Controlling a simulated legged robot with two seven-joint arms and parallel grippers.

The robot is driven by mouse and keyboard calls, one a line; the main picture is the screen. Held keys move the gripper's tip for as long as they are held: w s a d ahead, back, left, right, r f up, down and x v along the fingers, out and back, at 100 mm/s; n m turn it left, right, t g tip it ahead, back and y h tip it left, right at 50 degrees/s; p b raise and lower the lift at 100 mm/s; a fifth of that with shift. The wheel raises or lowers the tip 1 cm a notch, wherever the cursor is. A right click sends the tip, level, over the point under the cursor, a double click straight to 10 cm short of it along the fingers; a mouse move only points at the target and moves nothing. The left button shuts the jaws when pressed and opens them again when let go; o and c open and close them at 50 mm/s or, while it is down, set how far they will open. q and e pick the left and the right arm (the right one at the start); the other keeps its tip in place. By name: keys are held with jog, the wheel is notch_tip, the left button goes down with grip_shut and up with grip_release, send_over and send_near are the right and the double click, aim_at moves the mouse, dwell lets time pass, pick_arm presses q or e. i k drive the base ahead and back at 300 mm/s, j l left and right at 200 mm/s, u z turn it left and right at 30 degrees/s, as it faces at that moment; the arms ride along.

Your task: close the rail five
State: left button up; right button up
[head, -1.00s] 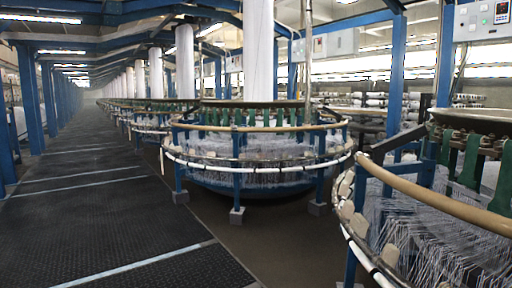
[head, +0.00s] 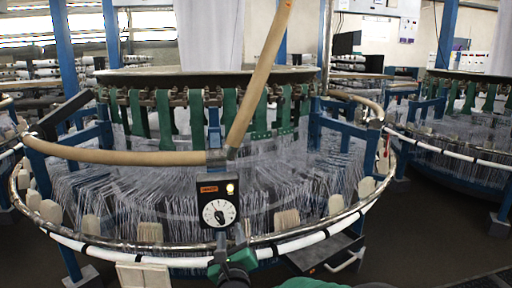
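The loom's tan hand rail (head: 120,155) curves around the front left at a level height. Another tan rail section (head: 262,75) stands raised, leaning up to the right from a joint near the middle front and leaving the top of the view. No number shows on either, so I cannot tell which is rail five. My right gripper (head: 236,250), dark and green, is low in front of the loom, below the dial box and apart from the raised rail. Its fingers are too unclear to tell open from shut. My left gripper is out of view.
A dial box (head: 217,202) with a lit lamp stands at the loom's front. A white lower ring (head: 110,252) with pale blocks circles the threads. A grey step-like tray (head: 330,255) is low right. A second loom (head: 470,130) stands right, with dark floor (head: 420,240) between.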

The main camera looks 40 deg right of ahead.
aim_at(230, 148)
jog(key=z, duration=1.45)
